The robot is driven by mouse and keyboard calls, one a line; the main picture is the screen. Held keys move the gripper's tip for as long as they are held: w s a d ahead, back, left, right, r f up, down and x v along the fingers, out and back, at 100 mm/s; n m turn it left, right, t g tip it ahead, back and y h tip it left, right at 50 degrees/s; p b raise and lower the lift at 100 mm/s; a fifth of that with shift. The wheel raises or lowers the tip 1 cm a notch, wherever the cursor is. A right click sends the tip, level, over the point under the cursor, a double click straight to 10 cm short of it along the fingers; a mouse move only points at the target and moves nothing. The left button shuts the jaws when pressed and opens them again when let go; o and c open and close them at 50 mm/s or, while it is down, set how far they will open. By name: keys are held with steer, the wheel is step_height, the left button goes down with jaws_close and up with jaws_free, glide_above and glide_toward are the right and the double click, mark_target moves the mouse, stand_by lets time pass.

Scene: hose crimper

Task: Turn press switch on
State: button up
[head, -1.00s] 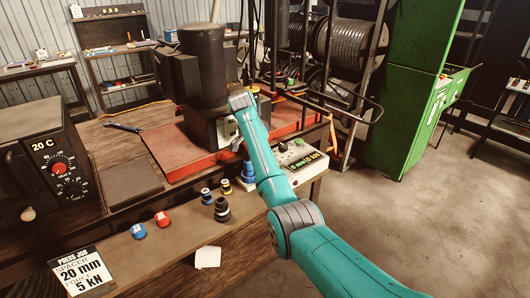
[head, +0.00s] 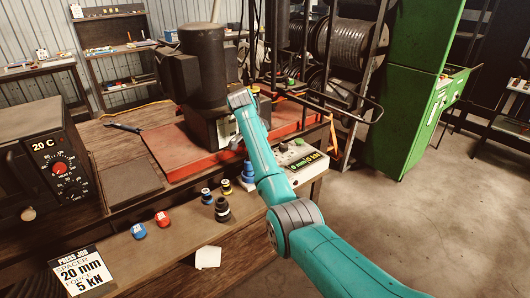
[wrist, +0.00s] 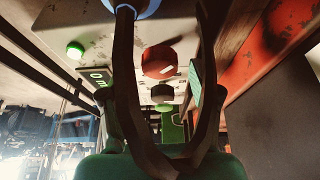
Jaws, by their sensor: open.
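The press control box (head: 318,178) stands at the right end of the bench, with a lit green display reading in mm and kN. In the wrist view its pale panel (wrist: 60,25) carries a red knob (wrist: 158,61), a black knob (wrist: 162,92) and a green button (wrist: 75,49). I cannot tell from labels which is the press switch. My gripper (wrist: 163,12) is open, its two dark fingers spread on either side of the red knob in the picture; contact is not visible. In the head view my arm largely hides the gripper.
The dark press (head: 205,70) stands on a red base (head: 180,155) behind the box. Blue, yellow and black spacers (head: 222,208) stand on the front shelf. A job card (head: 82,272) reads 20 mm, 5 kN.

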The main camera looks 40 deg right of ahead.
steer(key=v, duration=0.6)
steer(key=shift+a+r, duration=0.2)
steer(key=shift+r, duration=0.05)
steer(key=shift+s, duration=0.1)
